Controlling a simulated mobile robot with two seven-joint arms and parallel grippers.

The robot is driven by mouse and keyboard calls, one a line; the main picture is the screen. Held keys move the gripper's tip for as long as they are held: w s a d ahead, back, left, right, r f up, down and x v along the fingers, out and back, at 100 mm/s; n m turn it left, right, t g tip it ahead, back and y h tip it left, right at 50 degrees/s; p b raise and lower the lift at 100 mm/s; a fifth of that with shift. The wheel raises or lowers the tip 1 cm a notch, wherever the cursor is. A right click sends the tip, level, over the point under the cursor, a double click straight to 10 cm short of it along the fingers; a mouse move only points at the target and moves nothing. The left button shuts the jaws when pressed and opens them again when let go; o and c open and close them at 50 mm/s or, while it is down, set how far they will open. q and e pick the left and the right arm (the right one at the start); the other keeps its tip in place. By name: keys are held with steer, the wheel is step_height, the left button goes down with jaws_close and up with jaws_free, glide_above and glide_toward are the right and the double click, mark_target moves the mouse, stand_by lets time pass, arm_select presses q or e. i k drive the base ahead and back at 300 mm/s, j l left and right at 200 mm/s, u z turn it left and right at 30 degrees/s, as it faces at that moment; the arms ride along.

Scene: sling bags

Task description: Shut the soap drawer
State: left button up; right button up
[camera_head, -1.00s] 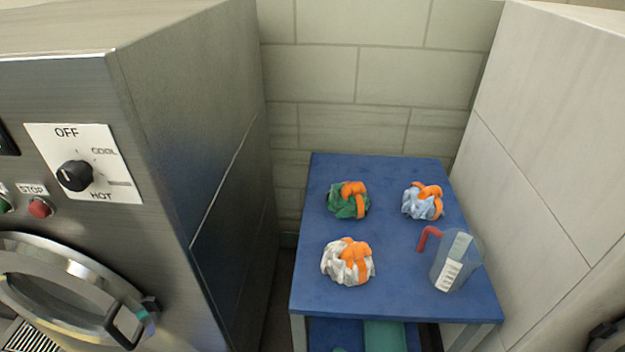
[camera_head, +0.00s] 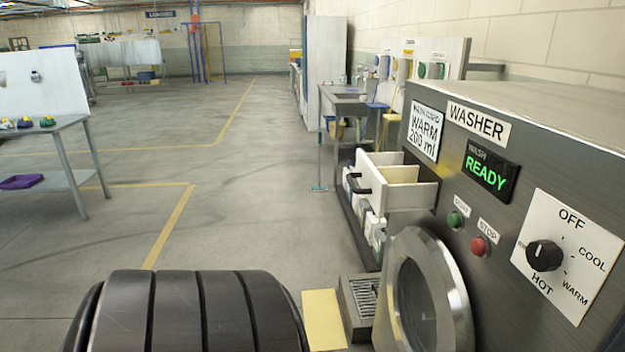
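The soap drawer (camera_head: 412,196) is white with dividing walls inside. It sticks out from the front of the metal washer (camera_head: 540,110), to the left of the green READY display (camera_head: 489,171). A black handle (camera_head: 357,181) is on its front end. The drawer stands open and its inside shows from above. Neither of my grippers is in view. What lies on the floor of the drawer's compartments cannot be made out.
The washer's round door ring (camera_head: 432,290) is below the buttons. A dial (camera_head: 544,256) is on the right. Bottles (camera_head: 376,232) stand below the drawer. A table (camera_head: 55,128) is at the left. The floor (camera_head: 240,200) ahead is open.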

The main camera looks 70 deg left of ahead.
mark_target(388, 186)
steer(key=i+u, duration=0.1)
steer(key=u, duration=1.6)
